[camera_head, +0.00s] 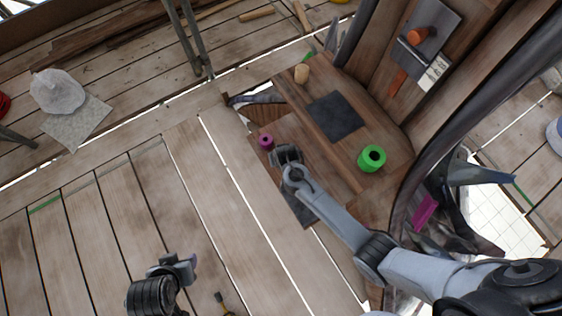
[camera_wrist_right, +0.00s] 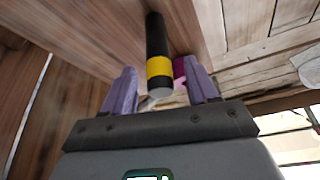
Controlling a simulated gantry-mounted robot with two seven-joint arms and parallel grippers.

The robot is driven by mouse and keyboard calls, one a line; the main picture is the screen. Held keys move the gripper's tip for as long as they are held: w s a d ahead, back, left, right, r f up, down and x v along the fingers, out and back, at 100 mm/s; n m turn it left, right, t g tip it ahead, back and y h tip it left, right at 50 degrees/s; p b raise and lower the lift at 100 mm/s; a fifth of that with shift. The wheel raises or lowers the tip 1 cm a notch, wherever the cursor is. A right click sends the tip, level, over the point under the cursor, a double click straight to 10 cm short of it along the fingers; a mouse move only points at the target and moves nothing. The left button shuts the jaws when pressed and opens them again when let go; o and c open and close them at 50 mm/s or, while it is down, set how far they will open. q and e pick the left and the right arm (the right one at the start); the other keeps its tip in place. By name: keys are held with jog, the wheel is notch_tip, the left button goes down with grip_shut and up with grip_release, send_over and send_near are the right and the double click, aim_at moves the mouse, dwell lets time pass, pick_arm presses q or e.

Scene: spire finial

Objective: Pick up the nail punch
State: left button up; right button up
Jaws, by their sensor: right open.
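A black cylindrical tool with a yellow band (camera_wrist_right: 157,45), which looks like the nail punch, shows in the right wrist view. It has a pale tip at its near end. My right gripper (camera_wrist_right: 161,92) is open, with one lilac finger on each side of the tool's near end; I cannot tell whether they touch it. In the head view my right gripper (camera_head: 287,153) is over the wooden bench, and the tool is hidden there. My left gripper (camera_head: 182,264) is low over the plank floor at the lower left, its jaws unclear.
A magenta spool (camera_head: 266,142) stands close beside my right gripper, also in the wrist view (camera_wrist_right: 180,70). A green roll (camera_head: 372,158), a dark square pad (camera_head: 335,117) and a small wooden cylinder (camera_head: 301,73) are on the bench. A dark tool with yellow (camera_head: 223,303) lies near my left gripper.

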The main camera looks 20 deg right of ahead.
jog(key=shift+b+x, duration=0.5)
jog(key=shift+x, duration=0.9)
grip_shut()
